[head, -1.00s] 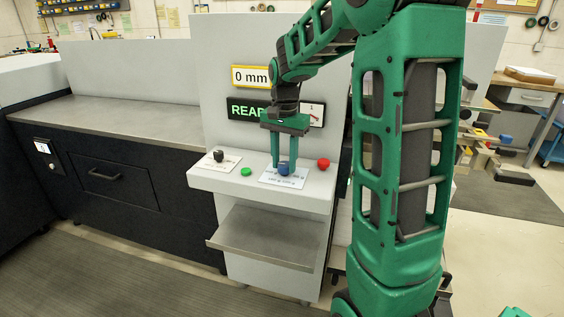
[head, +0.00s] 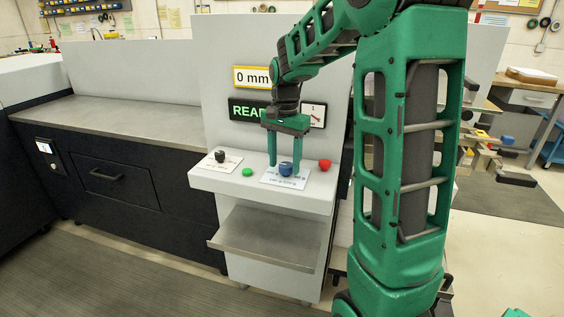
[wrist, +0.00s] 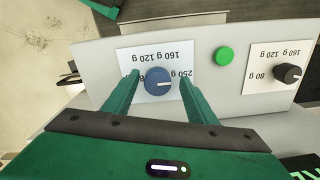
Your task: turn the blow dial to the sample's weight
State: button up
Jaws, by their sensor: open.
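A blue dial (head: 286,169) sits on a white label plate (head: 271,181) on the console shelf. In the wrist view the blue dial (wrist: 158,82) has a white pointer line towards the right of the picture. The upside-down print around it reads 160 g and 120 g above, 250 g and probably 80 g below, partly hidden. My gripper (head: 284,164) is open, its fingers down on either side of the blue dial with gaps; it also shows in the wrist view (wrist: 158,75). A black dial (head: 221,156) with its own gram label plate (wrist: 262,58) stands to the left.
A green button (head: 247,172) lies between the dials and a red button (head: 324,164) right of the blue one. Behind stand a "0 mm" display (head: 251,77), a green "READY"-like display (head: 246,110), partly hidden, and a small gauge (head: 317,115).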

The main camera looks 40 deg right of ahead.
aim_at(284, 165)
jog(key=shift+r, duration=0.1)
notch_tip(284, 165, up, 11)
jog(key=shift+f, duration=0.2)
jog(key=shift+w, duration=0.1)
dwell(0.5)
jog(key=s+a+f+n, duration=0.1)
jog(key=s+f+n, duration=0.2)
jog(key=s, duration=1.1)
jog(key=s+a+f+n, duration=0.1)
jog(key=s+f+n, duration=0.3)
jog(key=s+f, duration=0.6)
jog(key=s, duration=0.5)
jog(key=shift+a, duration=0.25)
jog(key=shift+w+f, duration=0.1)
